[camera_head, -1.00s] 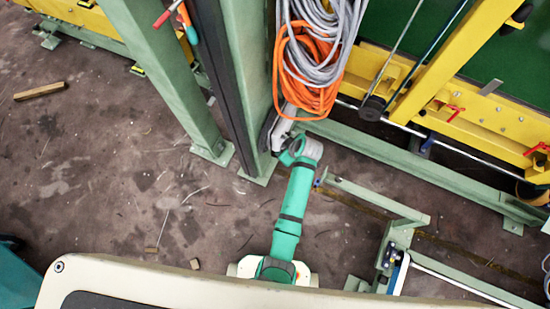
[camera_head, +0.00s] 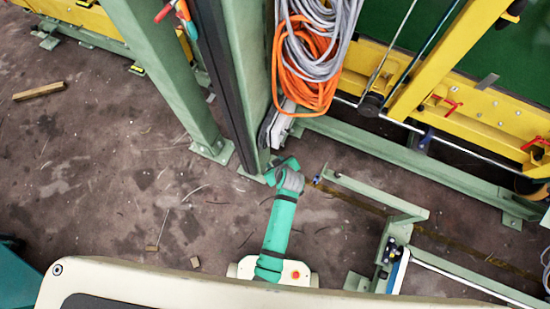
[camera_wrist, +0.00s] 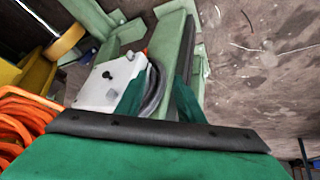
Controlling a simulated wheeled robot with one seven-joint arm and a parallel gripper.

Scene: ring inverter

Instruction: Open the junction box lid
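A pale grey box (camera_head: 276,126), apparently the junction box, sits low on the green post, below the hanging cable coils. In the wrist view a whitish box face (camera_wrist: 101,84) with small dark fittings fills the left middle. A curved grey part (camera_wrist: 154,92) runs along its right side. My gripper (camera_wrist: 165,66) shows in the wrist view as two green fingers standing apart, one overlapping the box's right side and one right of the curved part. The fingers look open; contact with the box cannot be told. In the head view my gripper is hidden.
Orange cable (camera_head: 304,70) and grey cable (camera_head: 335,35) hang beside the post (camera_head: 240,80). A low green frame (camera_head: 375,193) stands to the right. Yellow structure (camera_head: 480,115) lines the upper right. Open floor (camera_head: 110,180) lies to the left.

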